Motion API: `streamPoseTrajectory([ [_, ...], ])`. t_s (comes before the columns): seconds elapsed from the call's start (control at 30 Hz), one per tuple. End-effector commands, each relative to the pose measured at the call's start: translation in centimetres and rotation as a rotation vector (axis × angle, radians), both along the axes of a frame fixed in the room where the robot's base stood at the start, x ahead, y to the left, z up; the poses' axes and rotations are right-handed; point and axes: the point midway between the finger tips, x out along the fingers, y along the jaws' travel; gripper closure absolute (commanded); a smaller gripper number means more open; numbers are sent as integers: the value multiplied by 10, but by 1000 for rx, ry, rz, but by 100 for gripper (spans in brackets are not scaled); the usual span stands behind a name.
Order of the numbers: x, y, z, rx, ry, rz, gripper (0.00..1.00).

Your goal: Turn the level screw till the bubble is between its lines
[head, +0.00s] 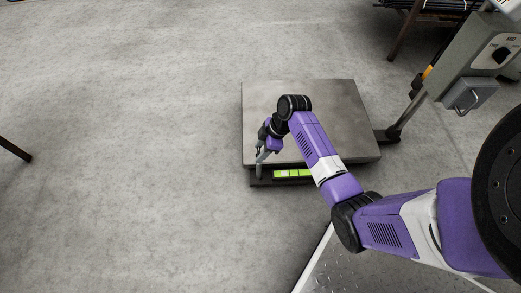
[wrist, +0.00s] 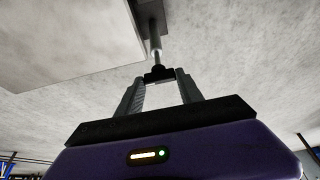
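The weighing platform (head: 330,110) is a flat grey plate low on the floor. A bright green level vial (head: 291,174) with dark dividing lines sits at its front edge; the bubble is too small to make out. My gripper (head: 261,168) is at the platform's front left corner, left of the vial. In the wrist view, the level screw (wrist: 156,44) is a metal rod under a dark bracket, with a black knob (wrist: 158,74) at its end. The knob lies between my gripper's fingertips (wrist: 159,80) and nearly fills the gap. I cannot tell whether they touch it.
A post with a grey control box (head: 480,60) stands at the platform's right. A table leg (head: 402,38) is at the top right, another dark leg (head: 15,150) at the left edge. The concrete floor (head: 130,130) to the left is clear.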

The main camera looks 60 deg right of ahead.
Motion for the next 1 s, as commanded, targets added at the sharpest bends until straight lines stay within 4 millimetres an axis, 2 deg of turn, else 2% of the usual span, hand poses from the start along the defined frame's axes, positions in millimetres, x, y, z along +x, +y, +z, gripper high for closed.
streamPoseTrajectory([
  [0.03,0,0,0,0,0,0,78],
  [0.13,0,0,0,0,0,0,97],
  [0.57,0,3,4,3,1,-97,97],
  [1.0,-1,6,6,3,1,-473,97],
])
